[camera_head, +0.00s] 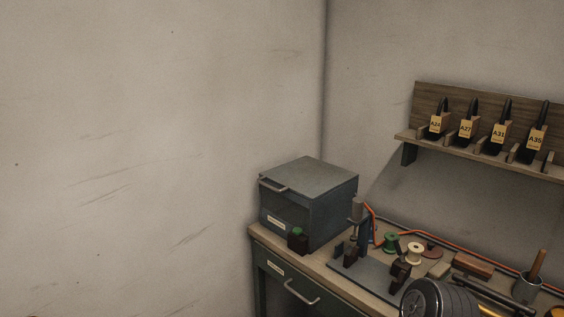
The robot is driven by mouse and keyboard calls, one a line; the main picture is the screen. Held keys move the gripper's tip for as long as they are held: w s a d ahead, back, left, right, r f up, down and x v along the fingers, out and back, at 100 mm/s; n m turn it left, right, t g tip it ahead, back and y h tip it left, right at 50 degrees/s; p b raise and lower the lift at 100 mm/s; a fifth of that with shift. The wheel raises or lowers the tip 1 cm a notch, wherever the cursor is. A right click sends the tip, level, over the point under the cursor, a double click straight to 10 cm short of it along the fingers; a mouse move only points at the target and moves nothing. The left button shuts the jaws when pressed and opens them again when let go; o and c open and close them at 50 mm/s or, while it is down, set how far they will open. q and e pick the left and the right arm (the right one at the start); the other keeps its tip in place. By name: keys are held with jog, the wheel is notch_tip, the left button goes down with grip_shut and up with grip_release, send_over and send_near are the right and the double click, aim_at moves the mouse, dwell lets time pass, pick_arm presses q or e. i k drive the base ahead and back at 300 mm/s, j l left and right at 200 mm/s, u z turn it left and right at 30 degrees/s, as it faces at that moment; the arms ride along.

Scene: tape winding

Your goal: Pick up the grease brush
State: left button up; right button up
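A wooden handle (537,264) stands tilted in a grey metal cup (526,288) at the right of the workbench. It may be the grease brush, but its lower end is hidden inside the cup, so I cannot see bristles. Neither of my grippers can be made out in the head view. A dark ribbed cylinder (437,299) rises from the bottom edge in front of the bench; I cannot tell whether it is part of my arm.
The workbench (265,238) holds a grey metal cabinet (308,205), a small green-capped bottle (297,240), a fixture on a base plate (372,278), green (391,242) and cream (414,253) spools and a reddish block (473,264). Labelled tools hang above on a wooden shelf (480,152).

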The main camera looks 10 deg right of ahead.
aim_at(539, 259)
jog(key=z, duration=2.8)
jog(key=l, duration=0.05)
